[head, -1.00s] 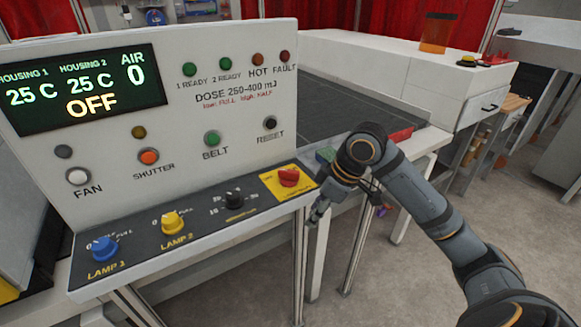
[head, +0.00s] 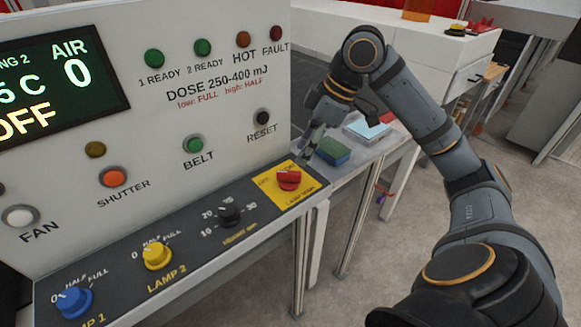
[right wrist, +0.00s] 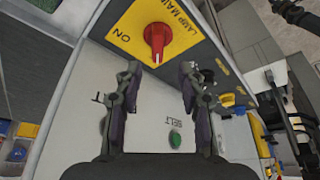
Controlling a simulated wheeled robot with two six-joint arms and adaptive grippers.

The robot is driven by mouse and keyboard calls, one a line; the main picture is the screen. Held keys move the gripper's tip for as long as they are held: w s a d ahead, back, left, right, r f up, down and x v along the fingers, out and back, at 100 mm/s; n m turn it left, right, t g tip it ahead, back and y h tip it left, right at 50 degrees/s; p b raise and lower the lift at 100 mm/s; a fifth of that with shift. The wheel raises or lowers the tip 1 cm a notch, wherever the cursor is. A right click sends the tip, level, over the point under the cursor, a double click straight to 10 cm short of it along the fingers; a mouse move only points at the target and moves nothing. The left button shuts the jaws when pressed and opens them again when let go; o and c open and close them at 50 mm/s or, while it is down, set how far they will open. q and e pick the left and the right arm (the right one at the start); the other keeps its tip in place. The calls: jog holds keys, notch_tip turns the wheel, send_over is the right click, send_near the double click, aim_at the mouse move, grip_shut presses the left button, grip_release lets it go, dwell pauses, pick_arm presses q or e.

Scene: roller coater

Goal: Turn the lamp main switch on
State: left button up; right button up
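The lamp main switch (head: 289,178) is a red knob on a yellow plate at the right end of the sloping control panel. My left gripper is not in view.
Along the panel are the black knob (head: 229,214), yellow lamp 2 knob (head: 157,255) and blue lamp 1 knob (head: 72,301). The upright face behind carries buttons and a display (head: 55,80) reading OFF.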

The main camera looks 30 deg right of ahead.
aim_at(289, 172)
jog(key=x, duration=0.4)
jog(key=shift+w+f, duration=0.1)
jog(key=shift+w, duration=0.2)
jog(key=x, duration=0.3)
jog(key=shift+s, duration=0.1)
jog(key=shift+f, duration=0.15)
jog(key=shift+c, duration=0.6)
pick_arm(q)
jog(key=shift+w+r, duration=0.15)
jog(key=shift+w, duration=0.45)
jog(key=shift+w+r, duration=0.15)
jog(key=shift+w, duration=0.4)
pick_arm(e)
grip_shut()
